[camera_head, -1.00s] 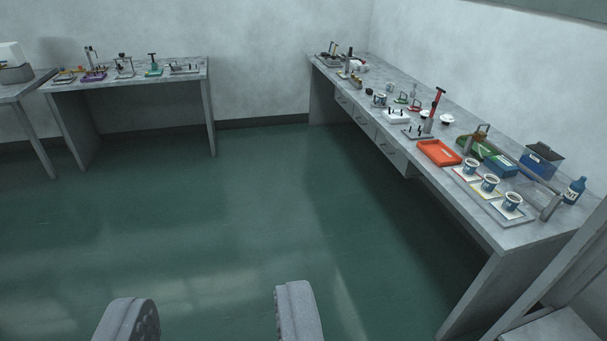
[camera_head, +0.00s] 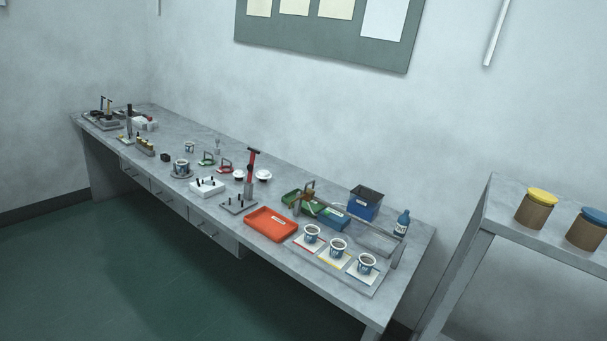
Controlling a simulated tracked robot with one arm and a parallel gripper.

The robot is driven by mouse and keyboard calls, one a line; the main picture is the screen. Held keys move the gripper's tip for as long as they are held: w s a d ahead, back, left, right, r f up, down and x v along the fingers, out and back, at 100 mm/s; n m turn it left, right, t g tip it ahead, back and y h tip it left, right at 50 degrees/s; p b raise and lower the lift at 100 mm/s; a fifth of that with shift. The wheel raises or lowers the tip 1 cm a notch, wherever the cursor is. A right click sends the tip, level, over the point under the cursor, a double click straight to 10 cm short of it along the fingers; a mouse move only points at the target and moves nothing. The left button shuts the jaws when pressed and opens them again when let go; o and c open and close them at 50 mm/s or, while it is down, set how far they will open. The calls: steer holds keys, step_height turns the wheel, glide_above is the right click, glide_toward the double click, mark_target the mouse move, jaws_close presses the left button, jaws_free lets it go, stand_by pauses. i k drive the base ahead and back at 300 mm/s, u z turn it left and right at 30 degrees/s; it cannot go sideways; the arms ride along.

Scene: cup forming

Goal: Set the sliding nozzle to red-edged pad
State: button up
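Three cups stand on pads in a row on a grey tray (camera_head: 351,283) at the right end of the long bench. The leftmost pad (camera_head: 300,243) seems to have a red edge and carries a cup (camera_head: 312,233). The middle pad (camera_head: 326,258) has a yellow edge and a cup (camera_head: 338,246). The right pad (camera_head: 352,272) looks pale, with a cup (camera_head: 366,262). A grey bar behind the cups ends in a grey upright piece (camera_head: 398,254) near the right pad; I cannot tell surely whether this is the sliding nozzle. My gripper is not in view.
An orange tray (camera_head: 270,224) lies left of the cups. Blue bins (camera_head: 366,203) and a blue bottle (camera_head: 402,222) stand behind. A red-handled tool (camera_head: 252,165) and small fixtures fill the bench leftward. A shelf (camera_head: 500,215) with jars stands at right. The floor (camera_head: 140,270) is clear.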

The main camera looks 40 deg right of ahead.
mark_target(307, 192)
steer(key=z, duration=0.25)
steer(key=i, duration=1.35)
steer(key=z, duration=0.75)
steer(key=i, duration=1.7)
steer(key=z, duration=0.4)
